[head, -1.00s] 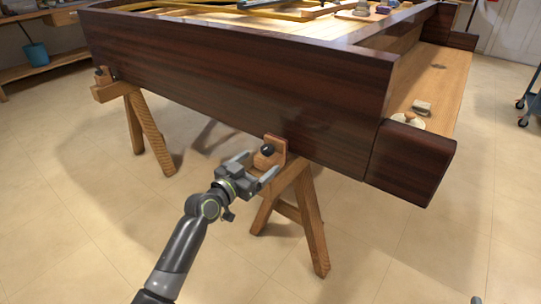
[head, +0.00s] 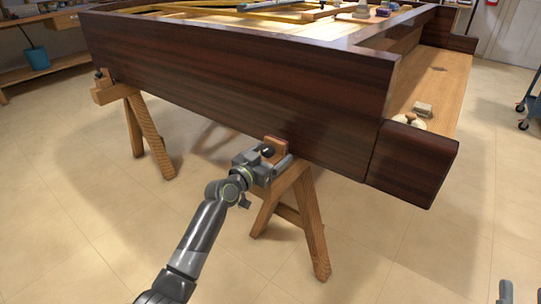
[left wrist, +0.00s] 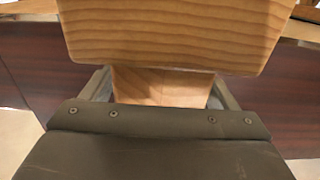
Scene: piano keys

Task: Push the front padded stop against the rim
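The front padded stop (head: 275,146), a small wooden block with a dark knob, sits on top of the near trestle. The dark brown rim (head: 230,85) of the piano case is just behind it; I cannot tell whether they touch. My left gripper (head: 275,163) is at the stop, on its near side, partly hiding it. In the left wrist view the wooden block (left wrist: 175,35) fills the top, with the rim (left wrist: 275,95) behind. The fingers stand wide apart, either side of a wooden piece (left wrist: 160,86). My right gripper (head: 520,288) shows only its spread fingertips at the bottom right.
The near trestle's legs (head: 312,225) stand below the left gripper. Another trestle (head: 140,130) carries the case further left. The key bed (head: 440,85) holds small items at right. The floor around is clear.

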